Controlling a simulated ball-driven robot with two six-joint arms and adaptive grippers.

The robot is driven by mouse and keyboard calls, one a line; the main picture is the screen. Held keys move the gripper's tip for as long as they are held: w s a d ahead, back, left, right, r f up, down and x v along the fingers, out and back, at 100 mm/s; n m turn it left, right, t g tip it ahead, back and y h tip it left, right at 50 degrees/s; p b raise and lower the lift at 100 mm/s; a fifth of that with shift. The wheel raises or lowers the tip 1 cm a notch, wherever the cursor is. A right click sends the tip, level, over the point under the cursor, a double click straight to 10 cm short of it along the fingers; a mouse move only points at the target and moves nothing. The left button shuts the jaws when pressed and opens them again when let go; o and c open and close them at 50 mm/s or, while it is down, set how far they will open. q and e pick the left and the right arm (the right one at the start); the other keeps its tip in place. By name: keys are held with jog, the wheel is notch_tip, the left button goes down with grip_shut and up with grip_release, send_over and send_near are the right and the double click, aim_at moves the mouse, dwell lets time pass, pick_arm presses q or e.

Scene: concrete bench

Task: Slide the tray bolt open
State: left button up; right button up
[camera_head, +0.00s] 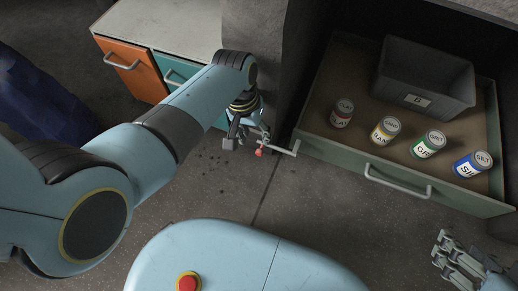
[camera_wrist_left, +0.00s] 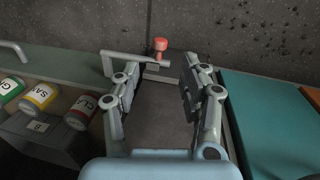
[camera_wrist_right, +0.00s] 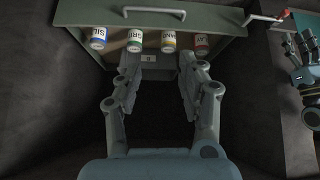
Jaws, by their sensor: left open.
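The tray bolt is a thin grey bar (camera_head: 285,148) with a red knob (camera_head: 259,152), at the left front corner of the tray (camera_head: 350,155). In the left wrist view the red knob (camera_wrist_left: 160,44) stands beyond the fingertips, at the end of the grey bar (camera_wrist_left: 136,57). My left gripper (camera_head: 246,140) is open close to the knob, with its fingers (camera_wrist_left: 160,80) spread and nothing visibly held. In the right wrist view the knob (camera_wrist_right: 283,14) is at the upper right. My right gripper (camera_wrist_right: 157,65) is open and empty; it shows at the lower right of the head view (camera_head: 455,260).
The pulled-out tray holds several labelled cans (camera_head: 428,145) and a dark bin (camera_head: 425,78). A grey handle (camera_head: 397,183) crosses its front.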

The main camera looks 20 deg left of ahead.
aim_at(259, 151)
pick_arm(q)
jog(key=f+b, duration=0.1)
jog(key=f, duration=0.2)
jog(key=f+b, duration=0.1)
jog(key=shift+s+d+f+b, duration=0.1)
jog(key=shift+d+f+b, duration=0.1)
jog(key=shift+d+b, duration=0.15)
jog(key=shift+d+f+b, duration=0.1)
jog(key=shift+f+b, duration=0.2)
jog(key=shift+f, duration=0.1)
notch_tip(259, 151, down, 2)
jog(key=shift+d+f+b, duration=0.1)
jog(key=shift+d+b, duration=0.05)
jog(key=shift+b, duration=0.65)
pick_arm(e)
jog(key=w+a+r+n+t+y, duration=0.1)
jog(key=w+r+t, duration=0.5)
jog(key=t, duration=0.4)
jog(key=shift+w+a+r, duration=0.3)
jog(key=shift+a+r, duration=0.05)
jog(key=shift+r, duration=0.45)
pick_arm(q)
grip_shut()
